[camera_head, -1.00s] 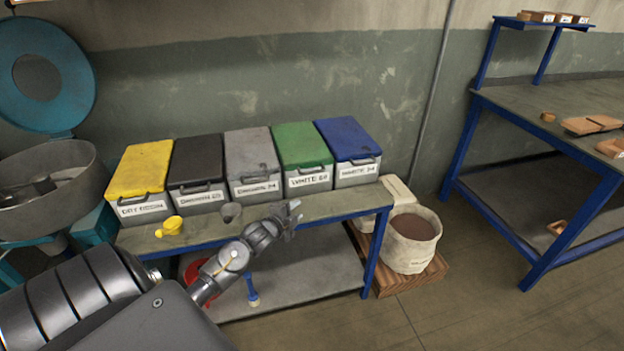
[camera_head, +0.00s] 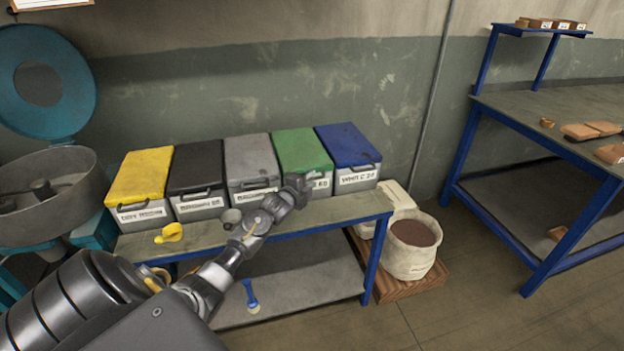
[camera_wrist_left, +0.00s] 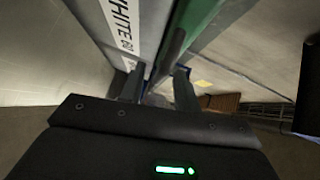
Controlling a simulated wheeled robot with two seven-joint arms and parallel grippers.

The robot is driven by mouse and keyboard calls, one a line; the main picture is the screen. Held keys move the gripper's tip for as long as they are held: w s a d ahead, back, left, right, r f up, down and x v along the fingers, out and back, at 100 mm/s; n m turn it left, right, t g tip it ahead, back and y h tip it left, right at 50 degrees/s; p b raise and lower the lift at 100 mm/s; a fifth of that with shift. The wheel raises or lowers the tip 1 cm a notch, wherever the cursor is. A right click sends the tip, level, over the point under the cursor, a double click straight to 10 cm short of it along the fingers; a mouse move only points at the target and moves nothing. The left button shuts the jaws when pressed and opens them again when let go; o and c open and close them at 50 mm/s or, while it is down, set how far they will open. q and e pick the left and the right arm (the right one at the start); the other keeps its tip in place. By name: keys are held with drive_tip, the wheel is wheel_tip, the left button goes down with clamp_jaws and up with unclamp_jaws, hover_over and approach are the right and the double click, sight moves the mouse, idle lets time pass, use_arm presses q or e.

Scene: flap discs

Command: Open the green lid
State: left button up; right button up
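The green lid (camera_head: 300,150) lies closed on a grey bin (camera_head: 322,184) with a white label, between a grey-lidded bin and a blue-lidded bin on the bench. My left gripper (camera_head: 300,187) is at the front of this bin, overlapping its label and handle in the head view. In the left wrist view the gripper (camera_wrist_left: 157,88) has its two fingers apart, close to the bin's labelled front (camera_wrist_left: 122,25) and the green lid's edge (camera_wrist_left: 205,18). A dark strip runs towards the gap between the fingers; contact with it is unclear. My right gripper is not in view.
Bins with yellow (camera_head: 142,175), black (camera_head: 197,164), grey (camera_head: 250,158) and blue (camera_head: 346,143) lids stand in the same row. A yellow scoop (camera_head: 170,233) and a grey cup (camera_head: 231,217) lie in front. A sack (camera_head: 412,247) stands right of the bench.

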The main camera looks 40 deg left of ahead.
use_arm(q)
drive_tip(key=shift+x, duration=0.75)
drive_tip(key=shift+c, duration=0.4)
clamp_jaws()
